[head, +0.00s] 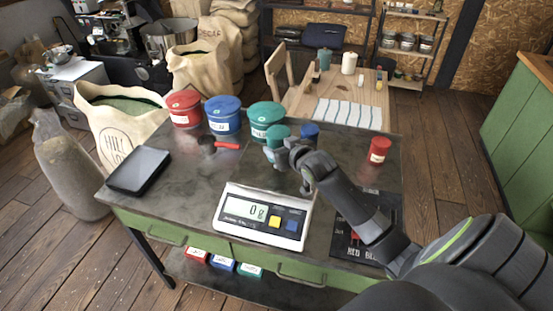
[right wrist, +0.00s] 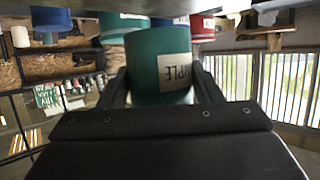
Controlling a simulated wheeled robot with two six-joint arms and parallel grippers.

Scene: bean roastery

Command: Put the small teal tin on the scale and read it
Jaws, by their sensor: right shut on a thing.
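The small teal tin (head: 278,132) is at the back middle of the table, in front of the large teal canister (head: 266,115). My right gripper (head: 274,152) is shut on it. In the right wrist view the tin (right wrist: 160,60) sits between the two fingers, with part of a label showing. I cannot tell whether the tin touches the table. The white scale (head: 231,227) stands at the front middle, its plate empty and its display reading 0 g. My left gripper is not in view.
Large red (head: 184,108) and blue (head: 223,115) canisters stand at the back. A small blue tin (head: 309,133) is just right of the held tin, and a small red tin (head: 379,149) is farther right. A red-handled scoop (head: 226,145) and a black tray (head: 139,171) lie left.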

